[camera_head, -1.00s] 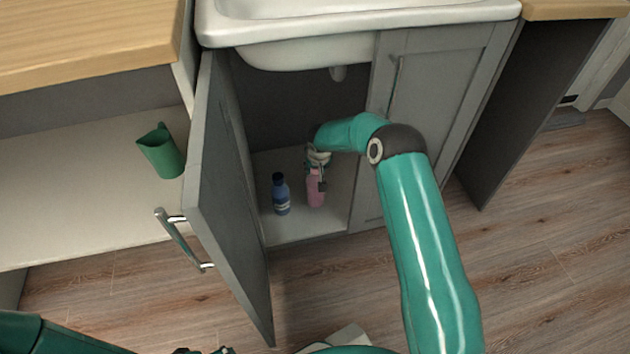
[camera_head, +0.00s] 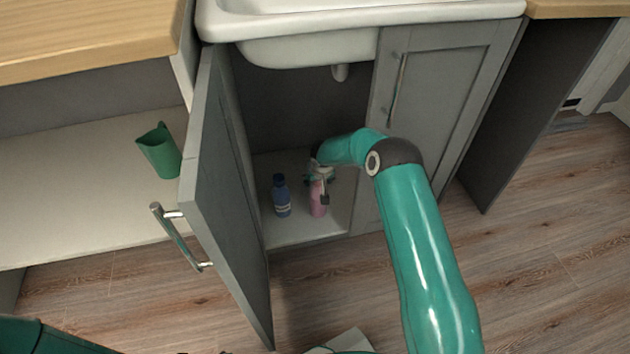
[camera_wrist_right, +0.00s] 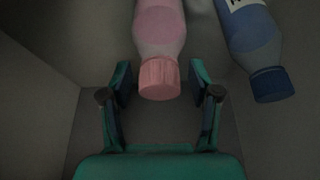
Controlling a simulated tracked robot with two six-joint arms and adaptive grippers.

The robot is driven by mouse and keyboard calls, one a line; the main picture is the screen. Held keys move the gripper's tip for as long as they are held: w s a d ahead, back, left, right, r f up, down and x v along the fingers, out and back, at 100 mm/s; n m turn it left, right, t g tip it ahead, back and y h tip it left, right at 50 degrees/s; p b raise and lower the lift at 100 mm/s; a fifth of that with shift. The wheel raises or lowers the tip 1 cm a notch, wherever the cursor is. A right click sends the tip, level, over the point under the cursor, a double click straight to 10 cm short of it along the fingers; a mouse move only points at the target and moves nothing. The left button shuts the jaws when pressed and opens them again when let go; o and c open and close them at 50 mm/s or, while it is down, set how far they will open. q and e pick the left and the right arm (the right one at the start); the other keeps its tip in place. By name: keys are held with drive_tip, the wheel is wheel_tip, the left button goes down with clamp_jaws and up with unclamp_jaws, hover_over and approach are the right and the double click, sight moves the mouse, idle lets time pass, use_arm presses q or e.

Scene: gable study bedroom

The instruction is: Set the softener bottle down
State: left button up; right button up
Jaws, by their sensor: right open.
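The pink bottle (camera_head: 318,204), which I take as the softener bottle, stands upright on the cabinet floor (camera_head: 290,236) under the sink. My right gripper (camera_head: 320,180) is at its top, inside the cabinet. In the right wrist view the gripper (camera_wrist_right: 160,76) is open, with a finger on each side of the pink cap and gaps between. The pink bottle also shows there (camera_wrist_right: 160,28). A blue bottle (camera_head: 281,198) with a white label stands just left of it; it shows at the right wrist view's upper right (camera_wrist_right: 252,40). My left gripper is not visible.
The open grey cabinet door (camera_head: 222,190) stands left of the bottles. The closed door (camera_head: 430,110) is on the right. A green jug (camera_head: 160,152) stands on the shelf at left.

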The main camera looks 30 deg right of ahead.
drive_tip(key=shift+s+r, duration=0.1)
drive_tip(key=shift+r, duration=0.45)
drive_tip(key=p+v, duration=0.3)
drive_tip(key=v, duration=0.8)
drive_tip(key=s+a+f+n+g+y, duration=0.1)
drive_tip(key=s+a+f+y, duration=0.1)
drive_tip(key=s+a+f, duration=0.4)
drive_tip(key=s+a+f+n+g+y, duration=0.1)
drive_tip(key=s+a+f+y, duration=0.15)
drive_tip(key=s+a, duration=0.55)
drive_tip(key=s+a+f+g, duration=0.1)
drive_tip(key=s+a, duration=0.2)
drive_tip(key=s, duration=0.6)
drive_tip(key=s+a+f+y, duration=0.1)
drive_tip(key=s+a, duration=0.2)
drive_tip(key=s, duration=0.6)
drive_tip(key=shift+a+f+g, duration=0.25)
drive_tip(key=shift+f+g, duration=0.1)
drive_tip(key=shift+g, duration=0.05)
